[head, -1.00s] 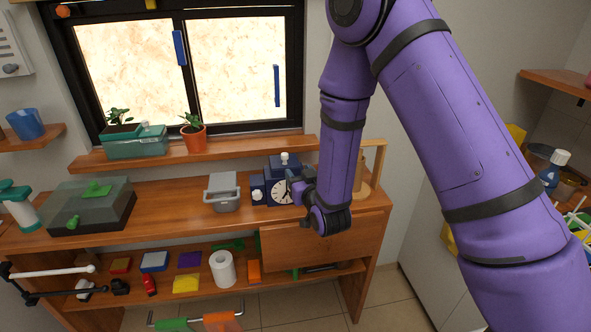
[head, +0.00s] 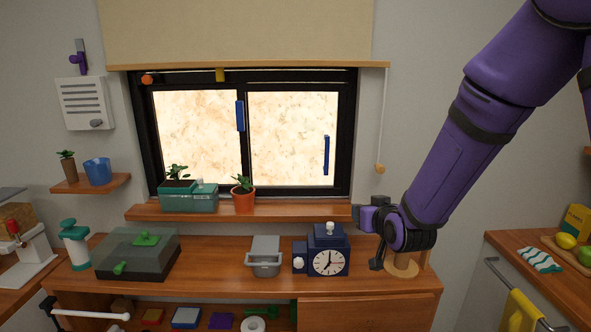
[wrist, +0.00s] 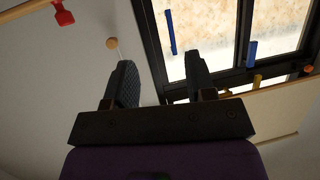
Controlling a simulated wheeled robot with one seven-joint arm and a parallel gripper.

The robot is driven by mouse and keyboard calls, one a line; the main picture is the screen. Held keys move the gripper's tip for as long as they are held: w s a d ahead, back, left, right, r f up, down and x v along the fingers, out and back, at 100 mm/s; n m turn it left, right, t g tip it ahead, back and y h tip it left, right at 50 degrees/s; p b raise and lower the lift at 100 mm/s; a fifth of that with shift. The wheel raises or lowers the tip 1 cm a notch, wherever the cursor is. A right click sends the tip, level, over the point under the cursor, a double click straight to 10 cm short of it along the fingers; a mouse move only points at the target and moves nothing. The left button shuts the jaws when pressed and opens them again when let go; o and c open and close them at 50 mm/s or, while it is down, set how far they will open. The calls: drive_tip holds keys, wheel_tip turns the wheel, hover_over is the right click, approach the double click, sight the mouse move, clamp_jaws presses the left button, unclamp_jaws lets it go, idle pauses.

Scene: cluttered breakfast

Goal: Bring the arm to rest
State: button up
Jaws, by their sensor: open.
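My purple arm reaches in from the upper right of the head view. My gripper (head: 366,240) is in front of the wall, just right of the dark blue clock (head: 328,262) and above the right end of the wooden counter. In the wrist view my gripper (wrist: 160,82) shows two dark fingers spread apart with nothing between them. The wrist view faces the wall and the window, which appears tilted.
A wooden stand (head: 404,264) is partly hidden behind my wrist. A sill (head: 290,212) holds plants. A blind cord's knob (head: 380,168) hangs above my gripper.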

drive_tip(key=s+d+r+g, duration=0.2)
drive_tip(key=s+d+r, duration=0.25)
drive_tip(key=r, duration=0.25)
drive_tip(key=s+d+r+g, duration=0.2)
drive_tip(key=s+r, duration=0.1)
drive_tip(key=s, duration=0.6)
drive_tip(key=s+d+r+m+g+h, duration=0.1)
drive_tip(key=s+d+r+g, duration=0.1)
drive_tip(key=s, duration=0.8)
drive_tip(key=s+d+r+g+h, duration=0.1)
drive_tip(key=s+d+r+g, duration=0.1)
drive_tip(key=s, duration=0.7)
drive_tip(key=shift+s+d+r+g, duration=0.3)
drive_tip(key=shift+s+d+r, duration=0.1)
drive_tip(key=shift+d+r, duration=0.5)
